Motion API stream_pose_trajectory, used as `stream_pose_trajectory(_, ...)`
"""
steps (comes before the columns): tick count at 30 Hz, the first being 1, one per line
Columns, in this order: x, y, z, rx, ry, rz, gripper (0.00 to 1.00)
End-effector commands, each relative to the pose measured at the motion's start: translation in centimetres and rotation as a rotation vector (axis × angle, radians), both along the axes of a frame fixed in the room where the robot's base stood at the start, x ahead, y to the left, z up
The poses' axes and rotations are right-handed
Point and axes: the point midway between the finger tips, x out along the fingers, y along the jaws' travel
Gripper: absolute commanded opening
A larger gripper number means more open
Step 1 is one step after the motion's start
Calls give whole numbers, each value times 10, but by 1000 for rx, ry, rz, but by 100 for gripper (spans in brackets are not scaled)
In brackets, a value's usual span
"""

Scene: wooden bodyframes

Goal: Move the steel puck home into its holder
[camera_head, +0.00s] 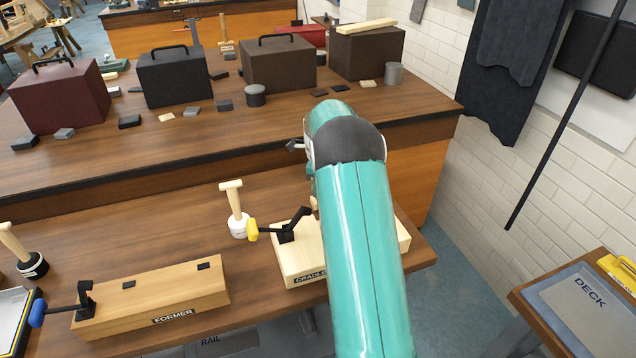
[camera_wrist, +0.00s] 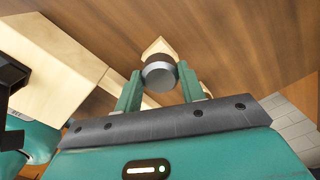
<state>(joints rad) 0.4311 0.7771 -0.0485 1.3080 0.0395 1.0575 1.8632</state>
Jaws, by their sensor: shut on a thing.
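In the wrist view my gripper (camera_wrist: 160,86) is shut on the steel puck (camera_wrist: 159,77), a short grey cylinder with a darker band, held between its two green fingertips. A pale wooden piece with a pointed edge (camera_wrist: 157,46) shows just behind the puck; I cannot tell whether it is the holder or whether the puck touches it. In the head view my teal arm hides the gripper and the puck. The arm also covers much of the pale block marked CRADLE (camera_head: 298,258). No holder can be clearly made out.
A black clamp with a yellow handle (camera_head: 253,230) sits on the cradle block. A white-based wooden-handled tool (camera_head: 237,213) stands beside it. The FORMER block (camera_head: 150,300) lies front left. The back bench holds several dark boxes (camera_head: 175,76).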

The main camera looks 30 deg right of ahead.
Motion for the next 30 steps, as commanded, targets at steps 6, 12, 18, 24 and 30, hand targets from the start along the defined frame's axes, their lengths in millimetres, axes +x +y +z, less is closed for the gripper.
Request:
stream_pose_trajectory(6,0,0,-5,0,0,0,12)
stream_pose_trajectory(12,0,0,-9,-1,-1,0,12)
stream_pose_trajectory(18,0,0,-13,-1,-2,1,12)
stream_pose_trajectory(24,0,0,-17,-1,-1,1,12)
stream_pose_trajectory(30,0,0,-22,-1,-1,1,12)
